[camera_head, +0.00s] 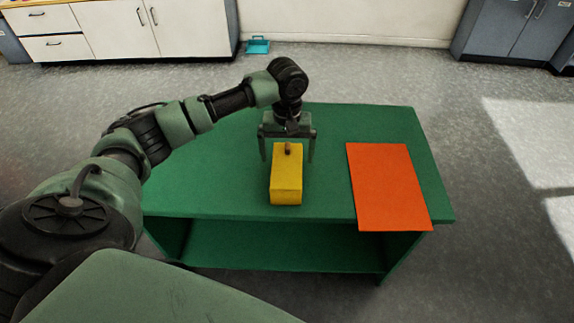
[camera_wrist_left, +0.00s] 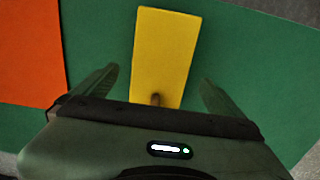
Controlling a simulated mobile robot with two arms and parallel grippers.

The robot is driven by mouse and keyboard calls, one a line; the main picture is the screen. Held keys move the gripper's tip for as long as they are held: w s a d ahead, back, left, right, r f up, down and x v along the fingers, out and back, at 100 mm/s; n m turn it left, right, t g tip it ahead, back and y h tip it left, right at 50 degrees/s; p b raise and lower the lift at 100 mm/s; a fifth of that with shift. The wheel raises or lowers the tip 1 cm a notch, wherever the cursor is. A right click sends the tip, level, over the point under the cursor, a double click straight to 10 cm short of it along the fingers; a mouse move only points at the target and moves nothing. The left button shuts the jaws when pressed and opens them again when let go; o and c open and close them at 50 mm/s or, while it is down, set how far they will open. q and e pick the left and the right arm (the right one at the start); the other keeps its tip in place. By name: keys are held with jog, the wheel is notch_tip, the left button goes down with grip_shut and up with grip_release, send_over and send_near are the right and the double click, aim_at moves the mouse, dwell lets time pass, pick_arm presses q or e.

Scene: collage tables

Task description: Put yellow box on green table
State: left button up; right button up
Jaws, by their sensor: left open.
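The yellow box (camera_head: 286,181) rests on the top of the green table (camera_head: 210,185), left of the orange sheet. A small brown knob sits on the box near its far end. My left gripper (camera_head: 288,158) is above the far end of the box, its fingers pointing down, one on each side and apart from it. In the left wrist view the box (camera_wrist_left: 165,52) lies between the open fingers of the gripper (camera_wrist_left: 158,85), with green tabletop showing on both sides. My right gripper is not in view.
An orange sheet (camera_head: 388,187) lies on the right part of the tabletop and reaches its front edge. The table has an open lower shelf (camera_head: 285,247). White cabinets (camera_head: 110,30) and a teal dustpan (camera_head: 257,45) are at the back.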

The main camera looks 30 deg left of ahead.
pick_arm(q)
jog(key=shift+r, duration=2.15)
